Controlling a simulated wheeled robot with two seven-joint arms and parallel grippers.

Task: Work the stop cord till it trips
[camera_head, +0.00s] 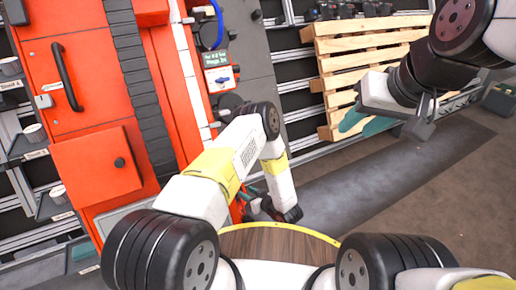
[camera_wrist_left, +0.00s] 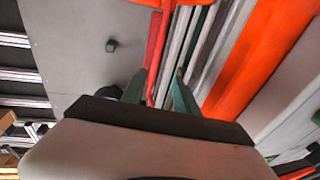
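In the left wrist view a thin red cord-like strip (camera_wrist_left: 156,62) runs down between the two green fingers of my left gripper (camera_wrist_left: 158,82). The fingers stand apart, with gaps showing beside the strip. I cannot tell whether either finger touches it. In the head view my left gripper (camera_head: 252,196) is low beside the red cabinet, mostly hidden by my own forearm and wrist. A bit of red shows there, but the cord cannot be made out clearly. My right gripper (camera_head: 366,124) is at the upper right, its green fingers apart and empty in front of the wooden pallets.
A tall red cabinet (camera_head: 90,95) with a black handle (camera_head: 66,76) fills the left. A small sign (camera_head: 216,60) and a box with a blue switch (camera_head: 221,80) are behind my left arm. Wooden pallets (camera_head: 345,65) stand at the back. The grey floor (camera_head: 390,180) is open at right.

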